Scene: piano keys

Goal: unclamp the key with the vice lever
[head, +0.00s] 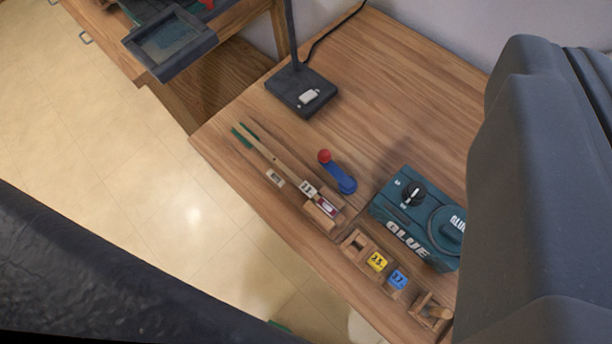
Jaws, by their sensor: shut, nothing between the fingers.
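The vice lever (341,178) is blue with a red ball at its upper left end. It stands on the wooden bench beside a small wooden vice (324,219). A long pale wooden key (272,156) runs diagonally from the upper left down to the vice, and its lower right end sits at the vice's jaws. From here I cannot tell how tightly the jaws hold it. My gripper's fingers are not in the picture; only large dark parts of my own body show at the right and lower left, well apart from the lever.
A teal glue machine (413,215) with a black knob stands right of the lever. Wooden holders with a yellow block (377,261) and a blue block (398,279) line the front edge. A lamp base (301,91) stands behind. Bare bench (395,95) lies at the back.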

